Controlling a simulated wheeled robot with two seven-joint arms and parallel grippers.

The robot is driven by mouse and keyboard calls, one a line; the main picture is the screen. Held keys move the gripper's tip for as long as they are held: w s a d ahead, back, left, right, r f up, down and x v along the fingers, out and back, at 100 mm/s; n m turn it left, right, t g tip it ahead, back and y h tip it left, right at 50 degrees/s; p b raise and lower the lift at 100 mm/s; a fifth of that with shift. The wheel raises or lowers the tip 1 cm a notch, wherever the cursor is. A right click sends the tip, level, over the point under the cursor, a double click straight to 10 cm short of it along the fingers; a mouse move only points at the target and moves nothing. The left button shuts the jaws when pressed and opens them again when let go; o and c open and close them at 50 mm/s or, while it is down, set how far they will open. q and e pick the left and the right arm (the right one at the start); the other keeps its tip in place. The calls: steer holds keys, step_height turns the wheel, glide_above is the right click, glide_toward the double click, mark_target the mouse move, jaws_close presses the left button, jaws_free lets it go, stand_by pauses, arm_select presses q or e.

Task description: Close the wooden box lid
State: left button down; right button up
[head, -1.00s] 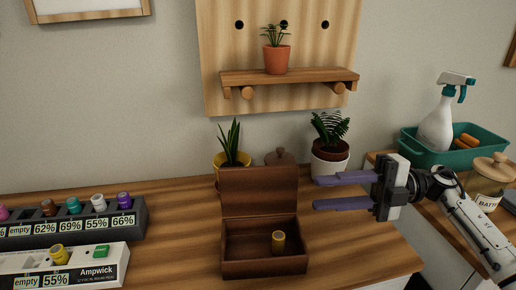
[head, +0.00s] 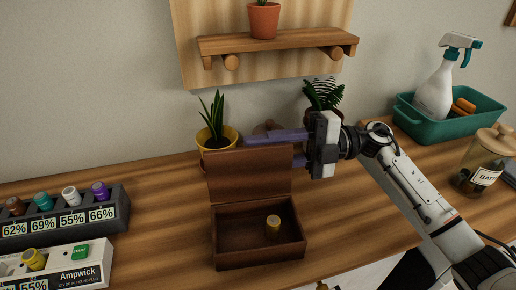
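The wooden box (head: 262,255) stands open on the desk. Its lid (head: 250,176) is raised at the back, roughly upright. A small yellow-topped cylinder (head: 273,229) stands inside the box. My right gripper (head: 272,150) is at the top of the lid, reaching in from the right with its purple fingers apart. One finger shows along the lid's upper edge; the other is mostly hidden behind the lid's right side. I cannot tell whether a finger touches the lid. My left gripper is out of view.
Potted plants (head: 216,137) stand behind the box, one partly hidden by my gripper. A rack of coloured vials (head: 115,210) and a white Ampwick tray (head: 95,268) are at the left. A teal bin (head: 486,122) and a jar (head: 478,178) are at the right.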

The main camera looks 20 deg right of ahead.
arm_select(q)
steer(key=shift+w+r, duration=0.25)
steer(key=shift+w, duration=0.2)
arm_select(e)
steer(key=shift+w+a, duration=0.1)
steer(key=shift+a, duration=0.25)
jaws_close()
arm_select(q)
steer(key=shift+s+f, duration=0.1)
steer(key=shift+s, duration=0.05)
